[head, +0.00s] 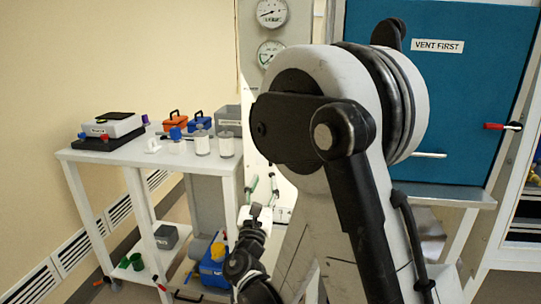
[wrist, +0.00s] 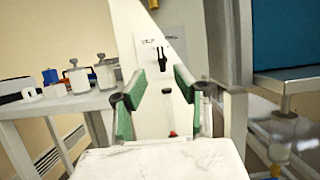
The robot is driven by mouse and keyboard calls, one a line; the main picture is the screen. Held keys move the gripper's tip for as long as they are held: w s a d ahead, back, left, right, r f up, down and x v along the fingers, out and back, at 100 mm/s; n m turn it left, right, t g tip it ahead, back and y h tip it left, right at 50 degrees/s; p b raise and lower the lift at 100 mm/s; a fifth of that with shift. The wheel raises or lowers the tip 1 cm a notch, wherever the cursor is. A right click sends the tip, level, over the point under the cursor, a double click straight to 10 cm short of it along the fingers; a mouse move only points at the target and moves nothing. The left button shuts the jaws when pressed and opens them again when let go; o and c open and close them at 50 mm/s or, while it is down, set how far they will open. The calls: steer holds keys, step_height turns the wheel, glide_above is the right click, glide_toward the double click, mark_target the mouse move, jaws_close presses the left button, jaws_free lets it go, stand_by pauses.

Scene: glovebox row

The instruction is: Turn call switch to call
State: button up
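The call switch (wrist: 162,58) is a small black handle on a white upright panel (wrist: 132,27), seen in the wrist view with small dark markings on both sides of its top. The handle looks roughly upright. My gripper (wrist: 157,85) has green-padded fingers spread apart with nothing between them. In the wrist view the switch shows beyond the fingertips, between them and slightly above; they look apart from it. In the head view my gripper (head: 263,185) is small and partly behind my arm, and I cannot make out the switch there.
A white bench (head: 105,153) at left holds jars, a grey device (head: 112,125) and orange and blue boxes. Two gauges (head: 271,12) sit above the panel. A blue door (head: 450,95) marked VENT FIRST is at right. A small red part (wrist: 172,134) shows low between the fingers.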

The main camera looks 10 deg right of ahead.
steer(key=b+x, duration=0.1)
steer(key=x, duration=1)
steer(key=shift+w+d, duration=0.2)
steer(key=shift+w, duration=0.05)
jaws_close()
